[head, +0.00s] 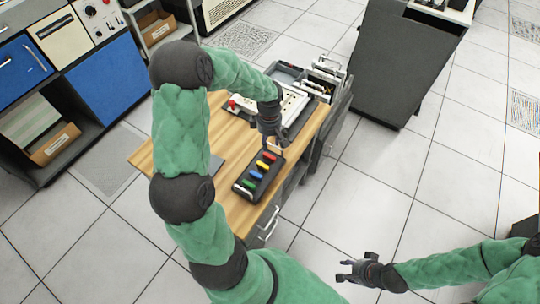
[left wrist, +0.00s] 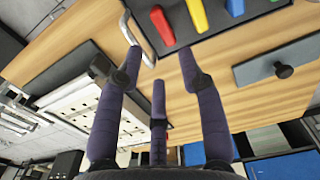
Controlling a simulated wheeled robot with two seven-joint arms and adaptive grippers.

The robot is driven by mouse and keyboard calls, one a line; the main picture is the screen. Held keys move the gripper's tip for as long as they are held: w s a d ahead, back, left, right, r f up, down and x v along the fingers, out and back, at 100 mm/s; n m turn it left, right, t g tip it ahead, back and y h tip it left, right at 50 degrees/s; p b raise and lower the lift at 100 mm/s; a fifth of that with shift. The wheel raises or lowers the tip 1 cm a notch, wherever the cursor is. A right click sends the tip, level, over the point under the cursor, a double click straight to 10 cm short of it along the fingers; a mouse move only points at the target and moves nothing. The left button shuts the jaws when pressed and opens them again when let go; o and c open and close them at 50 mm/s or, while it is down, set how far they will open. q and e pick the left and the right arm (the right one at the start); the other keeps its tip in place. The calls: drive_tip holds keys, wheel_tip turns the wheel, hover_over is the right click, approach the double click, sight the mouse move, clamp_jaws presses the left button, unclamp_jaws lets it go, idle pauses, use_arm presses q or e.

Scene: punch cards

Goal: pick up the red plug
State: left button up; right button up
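A red plug (head: 268,157) lies in a black holder (head: 239,187) on the wooden table, beside yellow, blue and green ones. In the left wrist view the red plug (left wrist: 161,25) is at the top, near the holder's metal handle (left wrist: 138,32). My left gripper (head: 271,141) is above the table, just beyond the red plug end of the holder. Its fingers (left wrist: 160,68) are spread and empty, apart from the plug. My right gripper (head: 345,270) is away from the table over the floor, its fingers spread and empty.
A white panel (head: 285,104) with a small red part (head: 232,104) at its left sits at the table's far end. A grey plate with a black knob (left wrist: 284,71) lies beside the holder.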

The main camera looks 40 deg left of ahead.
sight(270, 155)
use_arm(q)
wheel_tip(270, 155, down, 4)
drive_tip(key=shift+r, duration=0.15)
drive_tip(key=shift+s+d+f+b, duration=0.15)
drive_tip(key=shift+f+b, duration=0.2)
drive_tip(key=shift+f, duration=1)
drive_tip(key=shift+w+d+f+b, duration=0.1)
drive_tip(key=shift+f+b, duration=0.25)
drive_tip(key=shift+f, duration=0.95)
drive_tip(key=shift+s, duration=0.1)
drive_tip(key=shift+r, duration=0.1)
drive_tip(key=shift+c, duration=0.3)
drive_tip(key=c, duration=0.7)
